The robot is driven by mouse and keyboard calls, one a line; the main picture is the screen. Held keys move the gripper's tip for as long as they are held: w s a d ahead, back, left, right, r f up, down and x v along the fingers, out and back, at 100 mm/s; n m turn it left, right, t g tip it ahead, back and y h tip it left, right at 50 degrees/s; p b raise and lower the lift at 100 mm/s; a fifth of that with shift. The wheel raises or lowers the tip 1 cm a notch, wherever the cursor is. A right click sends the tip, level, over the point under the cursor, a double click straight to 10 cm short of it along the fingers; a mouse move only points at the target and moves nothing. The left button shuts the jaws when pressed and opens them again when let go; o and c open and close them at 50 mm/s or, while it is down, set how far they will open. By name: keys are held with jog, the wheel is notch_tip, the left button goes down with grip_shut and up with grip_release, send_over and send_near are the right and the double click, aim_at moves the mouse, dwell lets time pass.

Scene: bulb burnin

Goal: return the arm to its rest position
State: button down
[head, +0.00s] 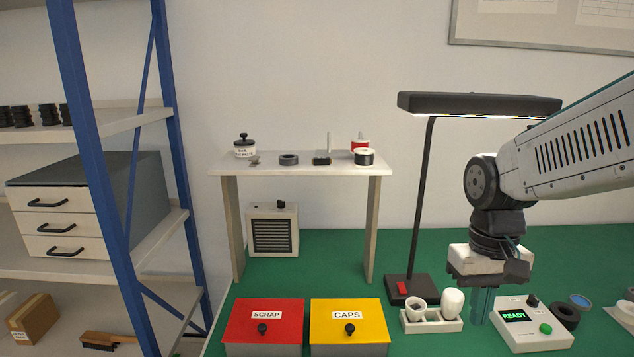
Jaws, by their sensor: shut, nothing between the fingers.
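My arm reaches in from the right edge in the head view, and its wrist bends downward. My gripper (482,308) points down over the green bench, between the white bulb and the tester box. Its bluish fingers are shut with nothing visible between them. The fingertips are small and partly lost against the bench, so I cannot tell how far above it they are.
Left of the fingers, a white holder (432,325) carries a white bulb (452,303) and a cup-shaped piece (415,309). Right is a tester box (533,338) reading READY. A black lamp (480,104) overhangs nearby. Red SCRAP (264,313) and yellow CAPS (348,332) boxes stand left.

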jog(key=s+r+t, duration=0.1)
jog(key=s+r, duration=0.1)
jog(key=s, duration=0.5)
jog(key=s+r+t, duration=0.1)
jog(key=s+r, duration=0.1)
jog(key=s, duration=0.5)
jog(key=shift+d+r+t, duration=0.35)
jog(key=shift+t, duration=0.05)
